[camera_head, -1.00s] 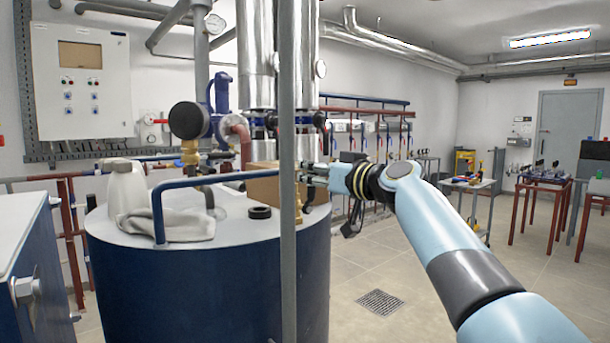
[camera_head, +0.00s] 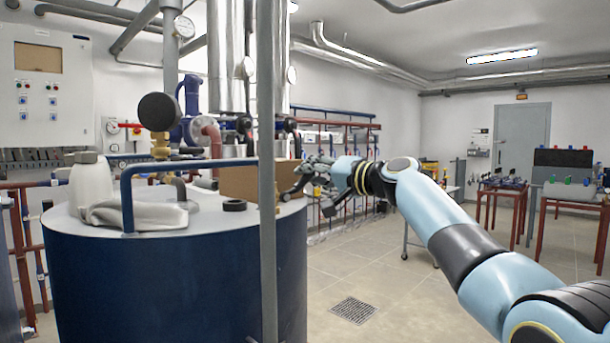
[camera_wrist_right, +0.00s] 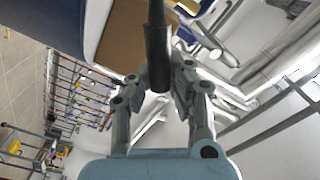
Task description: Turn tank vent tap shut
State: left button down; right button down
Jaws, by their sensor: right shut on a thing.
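The large blue tank (camera_head: 150,280) with a grey top stands at the left in the head view. My right gripper (camera_head: 293,186) is at the right edge of the tank top, beside the grey vertical post. In the right wrist view my right gripper (camera_wrist_right: 158,82) is shut on a dark handle (camera_wrist_right: 156,45), whose thick end sits between the fingers. The handle appears to be the vent tap's lever. The tap body is mostly hidden behind the post and gripper in the head view. My left gripper is not in view.
The grey post (camera_head: 266,120) rises in front of the tank. A cardboard box (camera_head: 240,181), a white jug (camera_head: 90,180), a cloth (camera_head: 135,212) and a black ring (camera_head: 234,205) are on the tank top. A blue rail (camera_head: 127,200) curves over its front. The floor at right is mostly open.

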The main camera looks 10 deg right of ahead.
jog(key=shift+w+d+f+m+b, duration=0.15)
jog(key=shift+d+f+m+b, duration=0.1)
jog(key=shift+f+m, duration=0.75)
jog(key=shift+w+d+f+m+b, duration=0.25)
jog(key=shift+f+m, duration=0.35)
jog(key=shift+m, duration=0.65)
jog(key=shift+d+f+m+b, duration=0.1)
jog(key=shift+f+m+b, duration=0.2)
jog(key=shift+f+m, duration=0.7)
jog(key=shift+r+m, duration=0.1)
jog(key=shift+m, duration=0.15)
jog(key=c, duration=1.2)
grip_release()
jog(key=shift+r, duration=0.1)
jog(key=v, duration=1.2)
